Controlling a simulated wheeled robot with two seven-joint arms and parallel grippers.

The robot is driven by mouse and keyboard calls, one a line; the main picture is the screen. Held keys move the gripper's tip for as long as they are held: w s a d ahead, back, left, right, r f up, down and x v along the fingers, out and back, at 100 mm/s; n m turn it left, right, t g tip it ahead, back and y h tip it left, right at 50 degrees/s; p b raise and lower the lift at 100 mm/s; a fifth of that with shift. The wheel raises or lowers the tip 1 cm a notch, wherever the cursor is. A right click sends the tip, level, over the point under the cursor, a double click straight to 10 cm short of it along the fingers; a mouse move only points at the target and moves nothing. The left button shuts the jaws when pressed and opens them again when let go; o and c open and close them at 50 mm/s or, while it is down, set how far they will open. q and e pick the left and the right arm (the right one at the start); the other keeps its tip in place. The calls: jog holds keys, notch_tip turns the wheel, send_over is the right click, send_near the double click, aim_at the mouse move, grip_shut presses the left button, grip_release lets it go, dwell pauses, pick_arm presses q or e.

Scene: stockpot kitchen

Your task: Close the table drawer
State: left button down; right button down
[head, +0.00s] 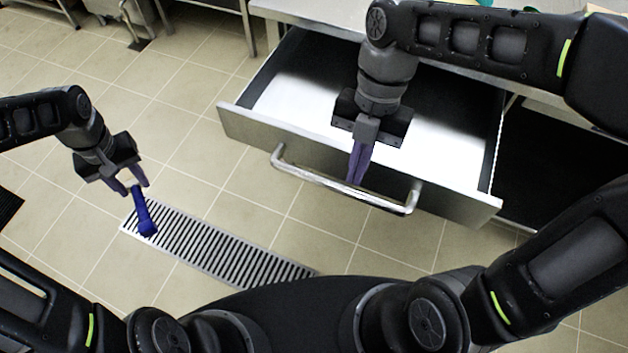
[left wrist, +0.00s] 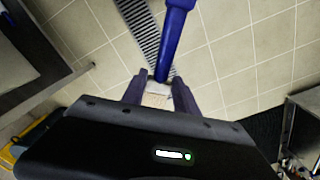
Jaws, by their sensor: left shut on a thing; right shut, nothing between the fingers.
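The table drawer (head: 360,165) is pulled well out from under the steel table, and its visible inside is bare. Its bar handle (head: 340,186) runs along the front panel. My right gripper (head: 357,182) is shut and empty. My left gripper (head: 131,192) is shut on a blue object (head: 142,212), well left of the drawer. The blue object has a thin shaft and a thicker end; it also shows in the left wrist view (left wrist: 172,40).
The steel tabletop (head: 320,12) lies behind the drawer. A floor drain grate (head: 215,248) is set in the tiled floor below. The floor left of the drawer is open. A dark open space (head: 560,170) lies right of the drawer.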

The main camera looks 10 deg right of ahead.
aim_at(353, 192)
pick_arm(q)
jog(key=shift+w, duration=0.1)
jog(key=shift+f+b, duration=0.3)
jog(key=shift+r, duration=0.2)
pick_arm(e)
jog(key=shift+w+d+f, duration=0.1)
jog(key=shift+w+f, duration=0.05)
jog(key=shift+f, duration=2.45)
jog(key=shift+w+f, duration=0.15)
jog(key=shift+f, duration=2.4)
jog(key=shift+w+d, duration=0.1)
